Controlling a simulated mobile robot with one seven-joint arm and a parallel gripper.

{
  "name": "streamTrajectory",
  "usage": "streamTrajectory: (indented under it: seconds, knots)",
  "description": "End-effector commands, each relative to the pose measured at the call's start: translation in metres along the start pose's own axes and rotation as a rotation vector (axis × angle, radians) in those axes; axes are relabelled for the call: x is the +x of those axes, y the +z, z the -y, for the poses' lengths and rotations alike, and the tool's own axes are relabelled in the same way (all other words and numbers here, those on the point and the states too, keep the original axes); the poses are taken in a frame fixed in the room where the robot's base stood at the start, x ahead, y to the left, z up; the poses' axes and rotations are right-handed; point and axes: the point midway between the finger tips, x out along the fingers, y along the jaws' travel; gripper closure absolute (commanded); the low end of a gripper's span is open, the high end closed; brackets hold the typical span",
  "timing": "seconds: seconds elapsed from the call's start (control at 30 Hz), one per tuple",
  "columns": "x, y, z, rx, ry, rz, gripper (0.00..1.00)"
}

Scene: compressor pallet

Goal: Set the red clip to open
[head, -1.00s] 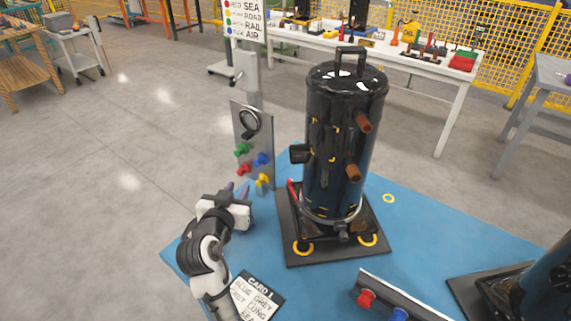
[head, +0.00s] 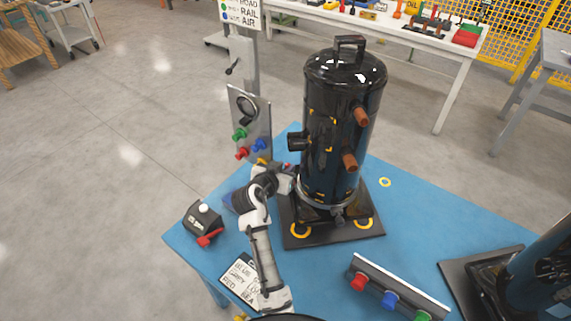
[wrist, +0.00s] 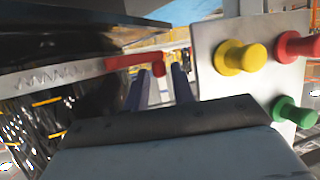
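The red clip (wrist: 138,61) is a red lever at the end of a pale metal band (wrist: 55,75) in the wrist view. The band runs round the foot of the tall black compressor (head: 335,130). The lever's bent tip lies just past my fingertips, in line with the space between them. My gripper (wrist: 160,88) has its two blue-purple fingers apart, with nothing seen held. In the head view my gripper (head: 287,172) is at the compressor's lower left, close to the base, and it mostly hides the clip. Whether a finger touches the lever cannot be told.
A grey panel (head: 247,115) with a gauge and coloured knobs stands just left of the compressor. A black box (head: 203,220) with a red lever, a card (head: 240,274) and a knob rail (head: 400,285) are on the blue table. A second black unit (head: 530,285) is at right.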

Motion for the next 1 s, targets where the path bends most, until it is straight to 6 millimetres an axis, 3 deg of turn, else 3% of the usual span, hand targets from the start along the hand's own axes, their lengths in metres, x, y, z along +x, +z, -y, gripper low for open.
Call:
streamTrajectory:
  seconds: [0.4, 0.6, 0.83, 1.0]
  knots:
    - [0.0100, 0.0000, -0.0001, 0.001, -0.001, -0.001, 0.75]
    - [0.0098, -0.0001, 0.0000, 0.000, -0.001, -0.001, 1.00]
    - [0.0085, 0.0013, 0.0010, -0.011, -0.031, 0.003, 1.00]
    - [0.0028, 0.0031, 0.0032, -0.058, -0.147, 0.003, 1.00]
